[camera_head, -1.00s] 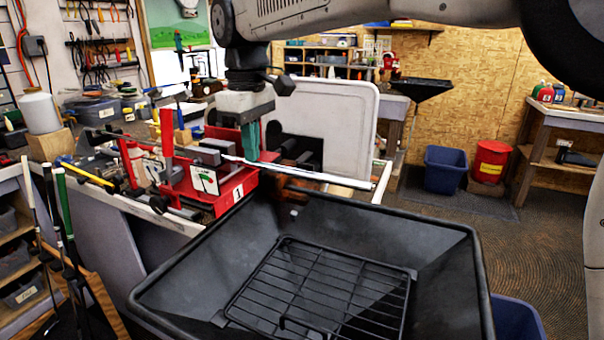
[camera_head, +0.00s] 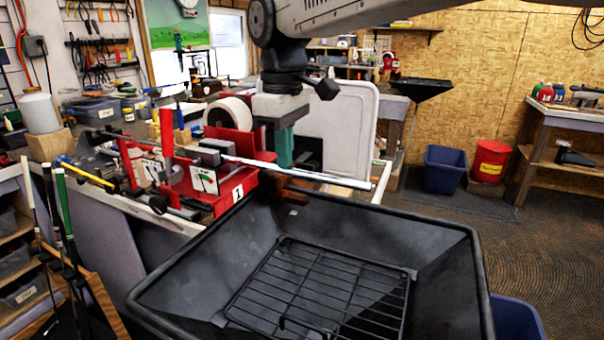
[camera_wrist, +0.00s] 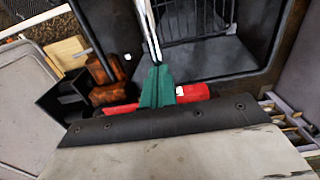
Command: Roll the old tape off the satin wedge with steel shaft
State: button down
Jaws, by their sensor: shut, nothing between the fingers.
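The club's pale steel shaft (camera_head: 340,180) is held level in the red vise (camera_head: 215,185) and juts right over the black basin. It also shows in the wrist view (camera_wrist: 149,30), running up from my fingertips. I cannot separate old tape from bare shaft. The wedge head is not clearly visible. My gripper (camera_head: 284,163) has green fingers pointing down, shut and empty, with tips at the shaft's height. The green fingers also show in the wrist view (camera_wrist: 157,88). I cannot tell whether they touch the shaft.
The black basin (camera_head: 450,262) with a wire rack (camera_head: 320,285) lies below the shaft. Brown blocks (camera_head: 291,189) sit under the shaft beside my fingers. A white tape roll (camera_head: 229,112) stands behind the vise. Blue (camera_head: 445,170) and red (camera_head: 490,162) bins stand far right.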

jog(key=shift+s+d, duration=0.15)
jog(key=shift+d, duration=0.2)
jog(key=shift+s+d, duration=0.25)
jog(key=shift+d, duration=0.45)
jog(key=shift+s+d, duration=0.25)
jog(key=shift+d, duration=0.4)
jog(key=shift+s+d, duration=0.25)
jog(key=shift+d, duration=0.45)
jog(key=shift+d, duration=0.1)
jog(key=shift+s+d, duration=0.25)
jog(key=shift+d, duration=0.4)
jog(key=shift+s+d, duration=0.2)
jog(key=shift+d, duration=0.5)
jog(key=shift+s+d, duration=0.25)
jog(key=shift+d, duration=0.4)
jog(key=shift+s+d, duration=0.25)
jog(key=shift+d, duration=0.45)
jog(key=shift+s+d, duration=0.25)
jog(key=shift+d, duration=0.4)
jog(key=shift+s+d, duration=0.25)
jog(key=shift+d, duration=0.45)
